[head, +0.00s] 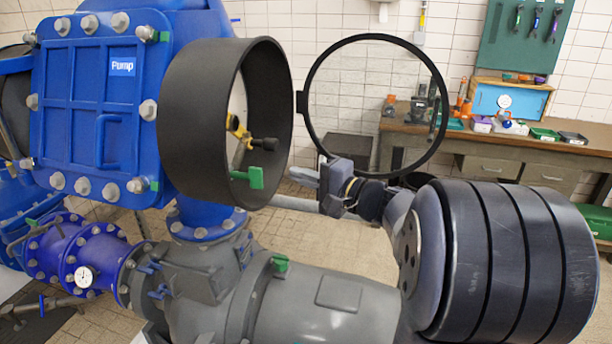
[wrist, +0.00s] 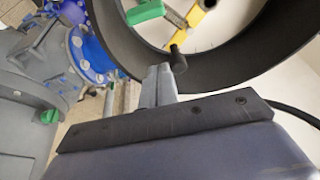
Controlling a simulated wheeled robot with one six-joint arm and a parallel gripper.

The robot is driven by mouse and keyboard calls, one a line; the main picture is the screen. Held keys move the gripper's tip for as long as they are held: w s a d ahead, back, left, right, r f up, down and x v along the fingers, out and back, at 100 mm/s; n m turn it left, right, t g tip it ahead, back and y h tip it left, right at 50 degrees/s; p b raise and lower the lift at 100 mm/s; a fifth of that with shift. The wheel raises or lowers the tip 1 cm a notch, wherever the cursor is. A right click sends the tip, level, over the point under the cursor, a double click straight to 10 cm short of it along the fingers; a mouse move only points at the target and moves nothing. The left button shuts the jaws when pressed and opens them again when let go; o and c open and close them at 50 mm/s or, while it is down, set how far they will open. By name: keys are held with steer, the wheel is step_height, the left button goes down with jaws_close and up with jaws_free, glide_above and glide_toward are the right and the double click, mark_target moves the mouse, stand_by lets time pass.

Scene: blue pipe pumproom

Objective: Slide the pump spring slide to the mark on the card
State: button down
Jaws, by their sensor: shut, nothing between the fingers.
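The blue pump housing (head: 80,95) carries a "Pump" label and an open black ring (head: 205,120). Inside the ring is a yellow part (head: 238,128) with a black knob (head: 264,144); this looks like the spring slide. In the wrist view the yellow part (wrist: 184,40) and black knob (wrist: 177,60) are just beyond my fingertips. My gripper (head: 294,173) is shut and empty at the ring's mouth, its fingers (wrist: 158,72) together beside the knob. I cannot tell whether they touch it. I cannot make out a card or its mark.
A round clear cover with a black rim (head: 420,160) stands open beside the ring, behind my arm. A green tab (head: 248,177) sticks out low in the ring. Grey pipework (head: 325,310) lies below. A workbench (head: 470,140) with trays stands at the back right.

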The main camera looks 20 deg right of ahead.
steer(key=w+a+p, duration=0.1)
steer(key=a+p, duration=0.2)
steer(key=a, duration=0.3)
steer(key=shift+w, duration=0.4)
steer(key=shift+f, duration=0.1)
steer(key=s+b, duration=0.1)
steer(key=b, duration=0.1)
steer(key=shift+a+b, duration=0.3)
steer(key=shift+a, duration=0.1)
steer(key=shift+s+d, duration=0.1)
steer(key=shift+s, duration=0.05)
